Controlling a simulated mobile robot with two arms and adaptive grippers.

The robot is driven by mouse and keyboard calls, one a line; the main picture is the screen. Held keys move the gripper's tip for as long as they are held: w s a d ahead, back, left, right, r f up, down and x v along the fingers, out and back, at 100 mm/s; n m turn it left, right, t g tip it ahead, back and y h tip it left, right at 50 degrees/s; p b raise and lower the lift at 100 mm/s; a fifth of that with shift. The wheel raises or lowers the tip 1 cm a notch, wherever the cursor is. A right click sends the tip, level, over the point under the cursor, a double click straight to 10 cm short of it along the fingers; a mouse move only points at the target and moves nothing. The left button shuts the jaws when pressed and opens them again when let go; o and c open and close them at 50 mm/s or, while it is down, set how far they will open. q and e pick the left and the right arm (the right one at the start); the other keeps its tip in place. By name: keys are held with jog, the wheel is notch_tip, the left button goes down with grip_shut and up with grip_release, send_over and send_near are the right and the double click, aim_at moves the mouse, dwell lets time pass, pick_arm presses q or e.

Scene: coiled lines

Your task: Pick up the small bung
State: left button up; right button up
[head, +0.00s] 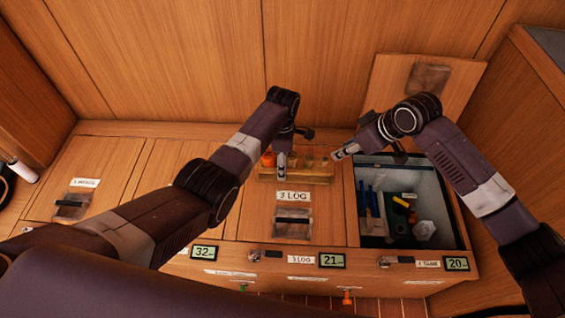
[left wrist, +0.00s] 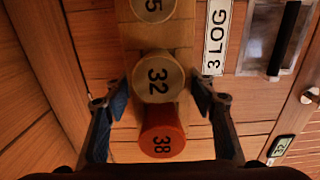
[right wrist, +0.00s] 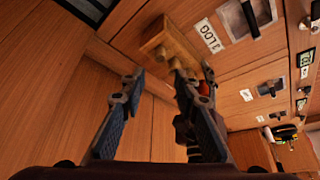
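Several round numbered bungs stand in a row on a wooden rack (head: 296,180) behind the "3 LOG" label. In the left wrist view, an orange bung marked 38 (left wrist: 162,139) is nearest, then a tan bung marked 32 (left wrist: 158,77), then a tan bung whose number ends in 5 (left wrist: 153,8), cut off by the frame edge. My left gripper (left wrist: 160,92) is open above the row, its fingers either side of the 32 bung and apart from it. My right gripper (head: 343,153) is open and empty, right of the rack; its wrist view shows the rack (right wrist: 153,35) beyond its fingers.
An open compartment (head: 453,215) at right holds blue, green and white items. Its lifted lid (head: 458,90) leans on the back wall. Closed wooden lids lie left of the rack, and a cabinet wall (head: 540,110) bounds the right side.

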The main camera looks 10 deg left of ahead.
aim_at(326, 159)
pick_arm(q)
jog(key=c, duration=0.7)
pick_arm(e)
jog(key=shift+o, duration=1.1)
jog(key=shift+w+a+f+m+g+y, duration=0.15)
jog(key=shift+w+a+f+m, duration=0.95)
jog(key=shift+m, duration=4.55)
jog(key=shift+s+a+f+m+g+y, duration=0.15)
jog(key=shift+f+m, duration=1.9)
jog(key=shift+m, duration=3.55)
jog(key=shift+w+a+f+m+g+y, duration=0.1)
jog(key=shift+w+a+f+m, duration=1.05)
jog(key=shift+m, duration=4.5)
